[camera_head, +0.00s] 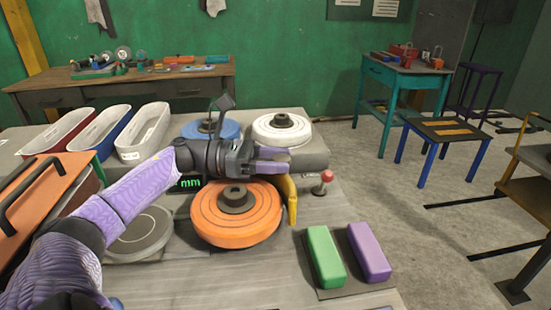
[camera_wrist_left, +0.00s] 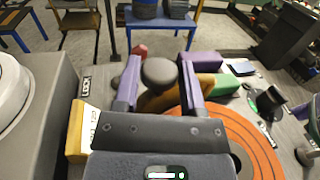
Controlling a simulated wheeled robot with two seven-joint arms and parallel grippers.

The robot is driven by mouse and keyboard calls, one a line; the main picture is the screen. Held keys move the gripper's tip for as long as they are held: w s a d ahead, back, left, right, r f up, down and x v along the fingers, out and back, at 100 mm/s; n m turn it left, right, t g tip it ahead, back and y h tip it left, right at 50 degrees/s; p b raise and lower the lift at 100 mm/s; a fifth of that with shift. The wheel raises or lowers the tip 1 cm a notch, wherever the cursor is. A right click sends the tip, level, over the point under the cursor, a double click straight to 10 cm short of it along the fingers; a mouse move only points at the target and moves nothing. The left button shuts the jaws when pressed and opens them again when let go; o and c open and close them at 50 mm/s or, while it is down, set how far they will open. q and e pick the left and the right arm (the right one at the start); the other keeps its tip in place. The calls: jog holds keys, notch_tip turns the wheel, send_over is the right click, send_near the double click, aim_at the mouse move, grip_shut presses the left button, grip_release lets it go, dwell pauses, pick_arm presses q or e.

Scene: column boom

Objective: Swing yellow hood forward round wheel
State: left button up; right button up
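The orange wheel (camera_head: 235,215) with a dark hub lies flat at the middle of the bench. The yellow hood (camera_head: 291,198) stands at its right edge, partly hidden by my left gripper. My left gripper (camera_head: 275,160) reaches in above the far side of the wheel with its purple fingers apart. In the left wrist view, a dark grey round knob (camera_wrist_left: 159,72) shows between the spread fingers, with yellow hood surface (camera_wrist_left: 160,103) below it. I cannot tell whether the fingers touch the knob. My right gripper is not in view.
A red knob (camera_head: 325,177) stands right of the hood. Green (camera_head: 324,257) and purple (camera_head: 369,252) blocks lie front right. Blue (camera_head: 210,129) and white (camera_head: 281,128) wheels sit on the grey ledge behind. Several bins stand left.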

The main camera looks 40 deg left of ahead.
pick_arm(q)
jog(key=o, duration=0.4)
jog(key=shift+c, duration=0.2)
jog(key=v, duration=1)
